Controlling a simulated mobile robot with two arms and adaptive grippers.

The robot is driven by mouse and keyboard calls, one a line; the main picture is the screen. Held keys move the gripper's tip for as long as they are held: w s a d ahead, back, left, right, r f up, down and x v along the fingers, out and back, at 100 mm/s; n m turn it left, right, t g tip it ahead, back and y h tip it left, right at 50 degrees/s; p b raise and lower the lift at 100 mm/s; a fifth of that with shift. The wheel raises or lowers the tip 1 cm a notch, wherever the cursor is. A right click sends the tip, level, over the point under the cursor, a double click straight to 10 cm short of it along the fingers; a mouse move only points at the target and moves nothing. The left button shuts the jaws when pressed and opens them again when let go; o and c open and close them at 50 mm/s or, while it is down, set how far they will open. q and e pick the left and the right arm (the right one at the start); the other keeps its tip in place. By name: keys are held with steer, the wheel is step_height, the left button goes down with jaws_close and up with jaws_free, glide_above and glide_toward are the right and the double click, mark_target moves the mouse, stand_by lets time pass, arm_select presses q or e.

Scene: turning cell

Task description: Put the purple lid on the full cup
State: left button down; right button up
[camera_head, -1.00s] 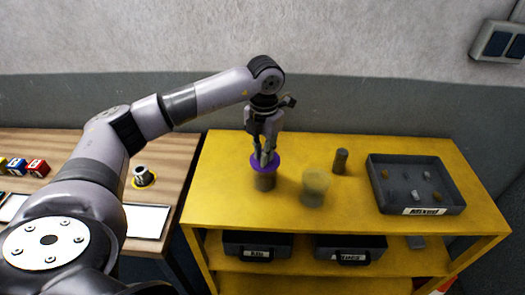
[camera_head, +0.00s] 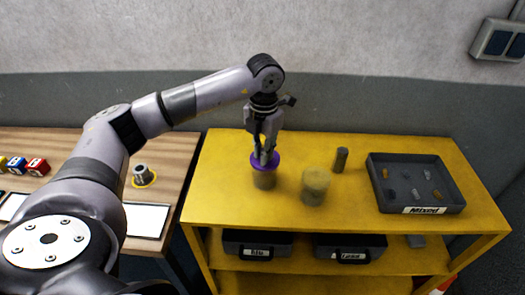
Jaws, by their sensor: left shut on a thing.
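My left gripper (camera_head: 264,161) points down and is shut on the lid. My right gripper is not in view.
A small dark cylinder (camera_head: 341,160) stands behind the yellowish cup. A grey tray labelled Mixed (camera_head: 459,205) holds several small parts at the right. Two dark bins (camera_head: 232,248) (camera_head: 375,253) sit on the shelf below. A wooden table (camera_head: 170,150) is at the left.

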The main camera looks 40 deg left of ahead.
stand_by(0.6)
arm_select(q)
steer(key=shift+f+b, duration=0.2)
steer(key=shift+b, duration=0.1)
stand_by(0.5)
steer(key=c, duration=1.5)
jaws_free()
steer(key=shift+o, duration=0.4)
steer(key=o, duration=0.4)
steer(key=shift+r+p, duration=2.3)
steer(key=shift+r, duration=1.25)
